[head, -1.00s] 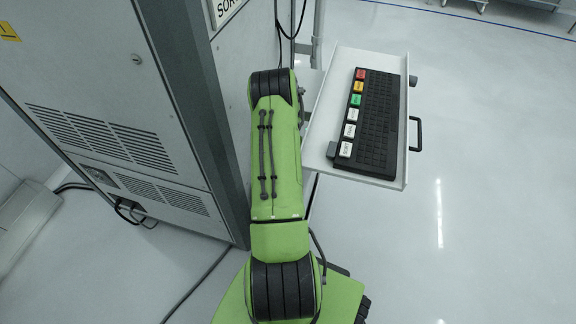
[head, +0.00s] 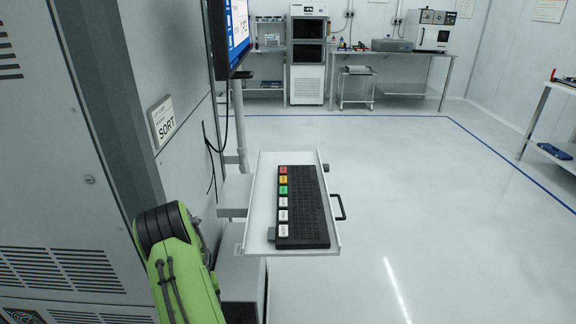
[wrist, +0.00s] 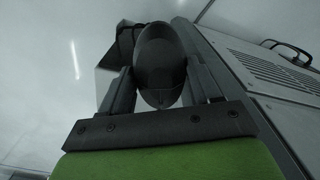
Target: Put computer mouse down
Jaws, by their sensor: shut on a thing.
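In the wrist view my gripper (wrist: 158,92) is shut on the dark oval computer mouse (wrist: 160,62), which sits between its two fingers. Behind the mouse is a pale floor; it does not visibly rest on any surface. My gripper and the mouse are out of the head view, where only part of my green arm shows at lower left. The white tray (head: 262,190) in the head view holds a black keyboard (head: 312,207) with coloured and white keys along its left side.
The grey machine cabinet (head: 60,150) with a SORT sign (head: 163,122) stands left of the tray. A monitor (head: 236,32) hangs above it. The tray has a black handle (head: 340,206) on its right. Open floor lies right of the tray. Benches with equipment stand far back.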

